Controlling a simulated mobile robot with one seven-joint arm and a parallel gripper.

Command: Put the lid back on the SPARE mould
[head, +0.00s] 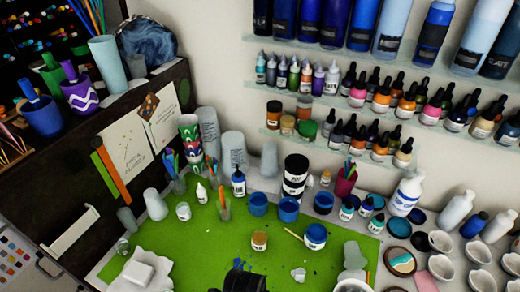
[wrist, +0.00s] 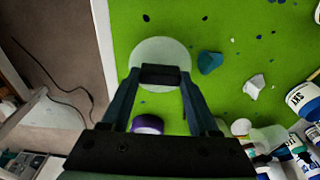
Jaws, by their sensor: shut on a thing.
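My gripper (wrist: 160,76) is shut in the wrist view, its dark fingertips meeting over a pale round lid (wrist: 160,52). The fingertips cover the near part of the lid and whatever they grip on it. The green mat shows around the lid; I cannot tell how far above the mat it is. In the head view only the dark top of my gripper (head: 245,282) shows at the bottom edge, and the lid is hidden. No mould marked SPARE can be made out in either view.
On the green mat (head: 205,245) are a blue piece (wrist: 210,62) and a white piece (wrist: 253,85), right of the lid. A purple round thing (wrist: 147,124) shows between my fingers. Blue cups (head: 288,210) and jars stand farther back. White bowls (head: 478,250) are at right.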

